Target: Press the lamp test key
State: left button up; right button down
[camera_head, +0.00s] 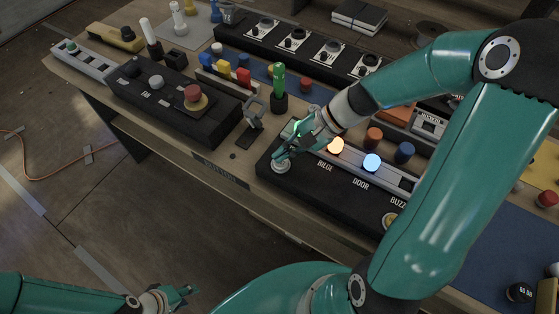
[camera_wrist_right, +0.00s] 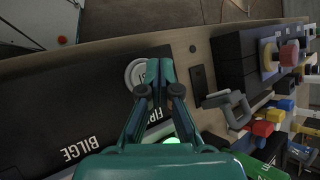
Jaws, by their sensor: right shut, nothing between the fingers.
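A black panel (camera_head: 300,192) on the table carries the words BILGE, DOOR and a partly hidden one starting BUZZ. A pale round key (camera_head: 282,168) sits at its left end; in the right wrist view this key (camera_wrist_right: 135,74) is beside a partly covered label starting FI. No key is readably marked lamp test. My right gripper (camera_head: 279,156) is shut and empty, its tips at the pale key; in the right wrist view the tips (camera_wrist_right: 159,66) overlap the key's edge. Contact cannot be told. My left gripper (camera_head: 184,292) is low at the left, away from the table; its opening is unclear.
On the panel, a green lamp, a warm white lamp (camera_head: 336,145) and a blue lamp (camera_head: 372,162) glow. A yellow-ringed key (camera_head: 391,220) is at the right. A green-handled tool (camera_head: 279,80), a grey bracket (camera_head: 253,112) and a black box with a red button (camera_head: 193,93) stand nearby.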

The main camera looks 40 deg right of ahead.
aim_at(283, 162)
jog(key=shift+r, duration=0.1)
notch_tip(283, 162, up, 5)
jog(key=p, duration=0.4)
dwell(0.8)
